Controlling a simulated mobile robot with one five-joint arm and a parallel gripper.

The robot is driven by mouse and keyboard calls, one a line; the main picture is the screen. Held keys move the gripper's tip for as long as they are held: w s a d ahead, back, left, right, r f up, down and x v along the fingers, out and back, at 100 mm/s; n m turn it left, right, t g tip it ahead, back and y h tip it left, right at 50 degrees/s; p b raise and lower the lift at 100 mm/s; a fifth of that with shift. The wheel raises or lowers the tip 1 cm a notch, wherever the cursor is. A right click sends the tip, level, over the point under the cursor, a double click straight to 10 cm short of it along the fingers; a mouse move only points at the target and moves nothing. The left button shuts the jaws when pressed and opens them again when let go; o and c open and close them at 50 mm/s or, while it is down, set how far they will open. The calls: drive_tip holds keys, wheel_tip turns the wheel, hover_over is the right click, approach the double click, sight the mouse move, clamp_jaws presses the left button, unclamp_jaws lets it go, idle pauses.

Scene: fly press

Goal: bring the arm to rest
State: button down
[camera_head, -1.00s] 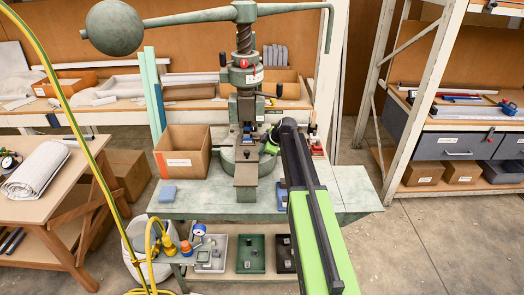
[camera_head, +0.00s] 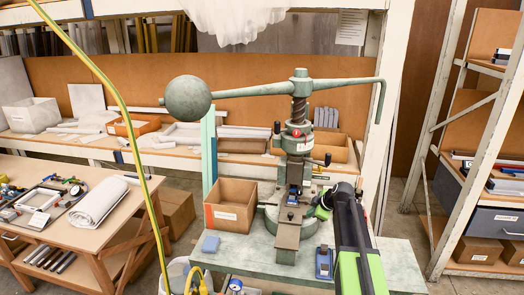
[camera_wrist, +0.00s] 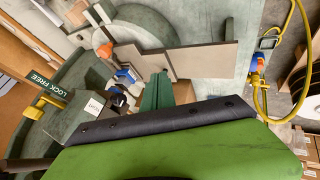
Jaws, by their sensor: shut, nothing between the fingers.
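My green and black arm reaches in from the lower right of the head view. My gripper (camera_head: 318,213) is at its end, shut and empty, close to the right side of the green fly press (camera_head: 296,150). I cannot tell whether it touches the press. The press stands on a grey-green table (camera_head: 385,262), its screw and ball-ended handle (camera_head: 187,98) above. In the wrist view, a wide green part with a black edge fills the bottom. A "LOCK FREE" label (camera_wrist: 45,81) and a yellow clip (camera_wrist: 40,105) show at left.
A blue item (camera_head: 323,262) lies near the arm. A yellow-green hose (camera_head: 125,120) hangs at left. A wooden table (camera_head: 120,240) with a rolled cloth is at left. Shelving stands at right.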

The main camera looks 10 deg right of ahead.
drive_tip(key=s+a+f+g, duration=0.3)
drive_tip(key=s+a, duration=0.8)
drive_tip(key=a, duration=0.5)
drive_tip(key=s+d+f+m+g+h, duration=0.2)
drive_tip(key=s+m+g, duration=0.1)
drive_tip(key=s+m, duration=1)
drive_tip(key=shift+s+g+h, duration=0.4)
drive_tip(key=shift+s, duration=0.8)
drive_tip(key=shift+d+f, duration=0.1)
